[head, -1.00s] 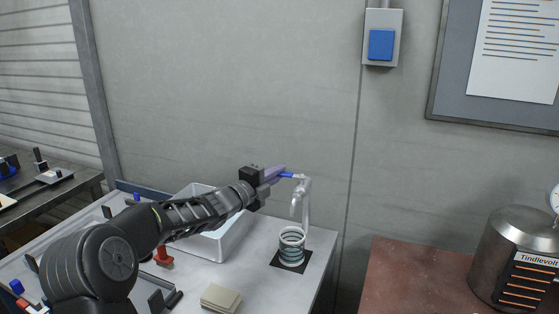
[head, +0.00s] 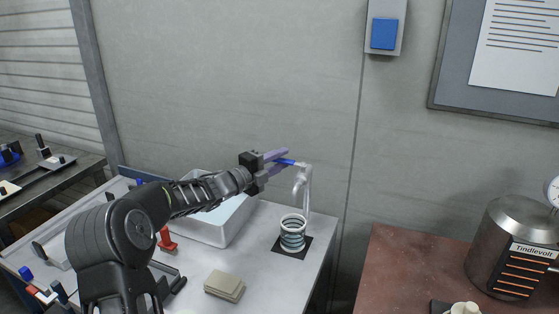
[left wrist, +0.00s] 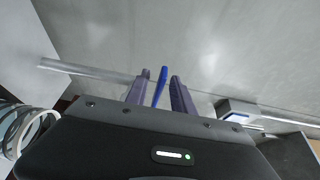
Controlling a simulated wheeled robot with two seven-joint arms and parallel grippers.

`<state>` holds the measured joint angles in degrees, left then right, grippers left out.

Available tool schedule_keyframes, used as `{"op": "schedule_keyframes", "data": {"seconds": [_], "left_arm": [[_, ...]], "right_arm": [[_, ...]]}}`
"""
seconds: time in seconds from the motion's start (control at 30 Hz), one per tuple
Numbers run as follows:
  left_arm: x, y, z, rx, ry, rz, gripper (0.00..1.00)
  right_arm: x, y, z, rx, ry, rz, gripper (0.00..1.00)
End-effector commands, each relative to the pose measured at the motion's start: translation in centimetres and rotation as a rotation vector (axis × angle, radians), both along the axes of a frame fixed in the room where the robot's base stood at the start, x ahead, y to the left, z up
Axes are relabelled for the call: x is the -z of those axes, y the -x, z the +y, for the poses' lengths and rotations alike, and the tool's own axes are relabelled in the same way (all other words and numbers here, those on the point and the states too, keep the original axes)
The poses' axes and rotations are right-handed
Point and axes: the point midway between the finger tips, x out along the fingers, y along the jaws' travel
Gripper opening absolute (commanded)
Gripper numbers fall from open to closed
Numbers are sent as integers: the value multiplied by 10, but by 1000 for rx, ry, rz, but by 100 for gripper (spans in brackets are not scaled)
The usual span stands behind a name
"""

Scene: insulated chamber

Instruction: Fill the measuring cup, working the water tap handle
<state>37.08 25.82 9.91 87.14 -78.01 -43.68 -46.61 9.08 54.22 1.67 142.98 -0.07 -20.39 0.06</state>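The water tap (head: 306,185) is a pale metal pipe with a blue lever handle (head: 287,162) pointing left. My left gripper (head: 276,160) is at the handle. In the left wrist view the blue handle (left wrist: 161,86) lies between the two purple fingers of the gripper (left wrist: 160,80), with a gap on each side, so it is open around it. The measuring cup (head: 293,234), clear with dark bands, stands upright below the spout; part of it shows in the left wrist view (left wrist: 22,130). I see no clear stream, and cannot tell the water level. My right gripper is out of view.
The cup stands on a dark square mat (head: 279,247). A white basin (head: 207,232) is left of the tap, behind my left arm. A stack of beige pads (head: 225,284) lies in front. A metal vessel (head: 511,247) stands on the brown table (head: 398,275) at right.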

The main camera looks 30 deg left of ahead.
Motion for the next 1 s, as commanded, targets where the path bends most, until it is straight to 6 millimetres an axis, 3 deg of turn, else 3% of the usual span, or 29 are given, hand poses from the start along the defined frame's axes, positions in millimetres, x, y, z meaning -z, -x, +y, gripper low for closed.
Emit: {"op": "schedule_keyframes", "data": {"seconds": [0.23,0.63,1.0], "left_arm": [[1,12,4,-1,-1,1,29],[1,69,21,-1,-2,-1,29],[0,75,22,0,1,0,29]], "right_arm": [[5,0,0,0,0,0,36],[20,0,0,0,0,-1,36],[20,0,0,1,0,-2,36]]}}
